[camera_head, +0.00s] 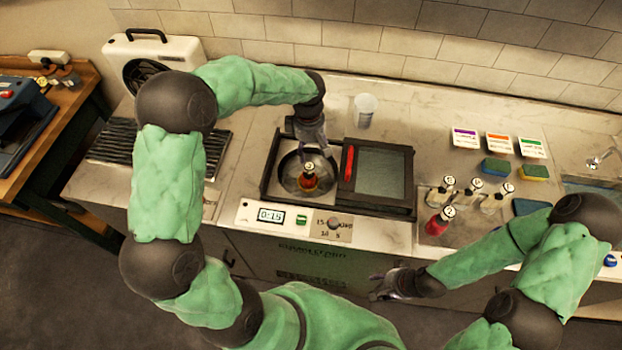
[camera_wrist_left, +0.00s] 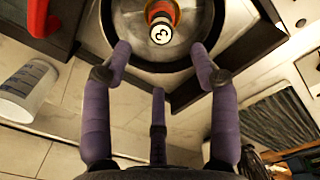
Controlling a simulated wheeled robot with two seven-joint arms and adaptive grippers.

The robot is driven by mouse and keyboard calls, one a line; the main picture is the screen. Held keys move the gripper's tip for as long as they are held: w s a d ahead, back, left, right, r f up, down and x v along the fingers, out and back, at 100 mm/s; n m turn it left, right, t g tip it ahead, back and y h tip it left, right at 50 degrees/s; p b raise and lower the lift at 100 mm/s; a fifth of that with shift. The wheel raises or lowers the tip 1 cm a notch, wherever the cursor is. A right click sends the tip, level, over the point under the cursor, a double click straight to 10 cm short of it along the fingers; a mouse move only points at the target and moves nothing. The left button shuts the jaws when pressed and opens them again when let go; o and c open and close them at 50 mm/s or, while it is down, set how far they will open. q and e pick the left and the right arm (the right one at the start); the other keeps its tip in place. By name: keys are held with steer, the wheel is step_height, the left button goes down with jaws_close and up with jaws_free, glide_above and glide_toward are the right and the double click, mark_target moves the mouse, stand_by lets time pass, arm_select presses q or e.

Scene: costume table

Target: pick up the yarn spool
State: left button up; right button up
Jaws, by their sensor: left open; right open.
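I can make out no yarn spool in either view. A small orange and red bottle (camera_head: 308,180) with a cap marked 3 stands in a round metal bowl (camera_head: 290,177) of a bench device. The bottle also shows at the top of the left wrist view (camera_wrist_left: 161,14). My left gripper (camera_head: 312,146) is open and empty above the bowl's far side; in its wrist view the spread fingers (camera_wrist_left: 160,52) point toward the bottle without touching it. My right gripper (camera_head: 385,285) is open and empty in front of the counter.
The device's dark lid (camera_head: 382,176) with a red handle (camera_head: 349,163) lies right of the bowl. A translucent cup (camera_head: 365,108) stands behind it. Several capped bottles, including a red one (camera_head: 437,222), stand on a tray (camera_head: 462,236) at right, near sponges (camera_head: 497,168). A white machine (camera_head: 150,55) stands back left.

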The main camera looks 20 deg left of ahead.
mark_target(309, 166)
arm_select(q)
step_height(309, 166, down, 11)
steer(key=shift+w+a+r+b, duration=0.1)
steer(key=shift+w+a+b, duration=0.05)
steer(key=shift+b, duration=0.45)
jaws_close()
